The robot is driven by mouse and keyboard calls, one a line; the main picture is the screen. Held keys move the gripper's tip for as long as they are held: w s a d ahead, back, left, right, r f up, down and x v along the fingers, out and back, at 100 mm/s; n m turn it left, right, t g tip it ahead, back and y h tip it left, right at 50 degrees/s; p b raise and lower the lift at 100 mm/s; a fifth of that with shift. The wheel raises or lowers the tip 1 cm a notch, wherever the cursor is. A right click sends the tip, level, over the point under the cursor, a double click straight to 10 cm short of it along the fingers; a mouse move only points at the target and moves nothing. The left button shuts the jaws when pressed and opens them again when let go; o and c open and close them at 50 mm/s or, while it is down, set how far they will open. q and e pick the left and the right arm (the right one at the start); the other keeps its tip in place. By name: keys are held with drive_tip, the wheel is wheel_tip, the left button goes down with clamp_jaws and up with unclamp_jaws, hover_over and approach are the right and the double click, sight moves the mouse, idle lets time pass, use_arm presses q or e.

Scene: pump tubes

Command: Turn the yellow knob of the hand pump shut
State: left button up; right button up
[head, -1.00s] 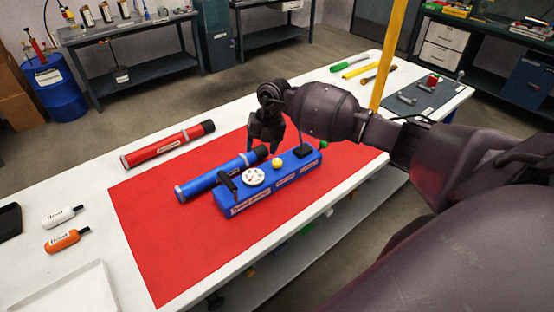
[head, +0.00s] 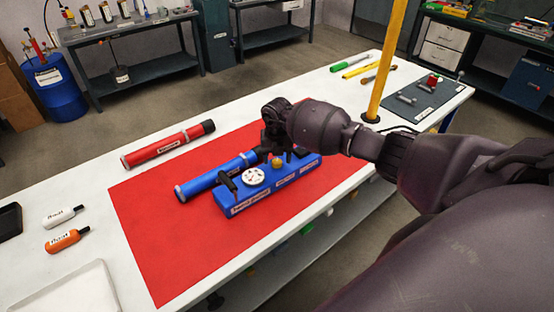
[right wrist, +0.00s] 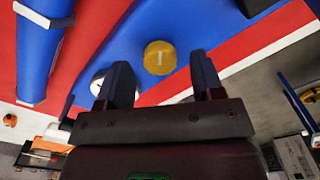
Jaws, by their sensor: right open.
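The blue hand pump (head: 259,195) lies on the red mat (head: 160,240). Its small round yellow knob (head: 277,163) is on top, between the white dial (head: 254,176) and the black part at the far end. In the right wrist view the yellow knob (right wrist: 160,57) shows a pale mark on its face and lies just ahead of the fingertips. My right gripper (head: 277,153) is low over the pump, right by the knob. In the right wrist view its two fingers (right wrist: 160,75) are apart with nothing between them. I cannot tell whether they touch the knob. My left gripper is not in view.
A blue tube (head: 213,179) lies close behind the pump, and a red tube (head: 168,145) lies farther back. White and orange bottles (head: 62,240) and a white tray (head: 70,290) are at the left. A yellow pole (head: 389,60) stands at the right. The mat's front left is clear.

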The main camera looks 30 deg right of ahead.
drive_tip(key=shift+f, duration=0.65)
drive_tip(key=shift+c, duration=0.4)
drive_tip(key=c, duration=0.8)
drive_tip(key=shift+c, duration=0.2)
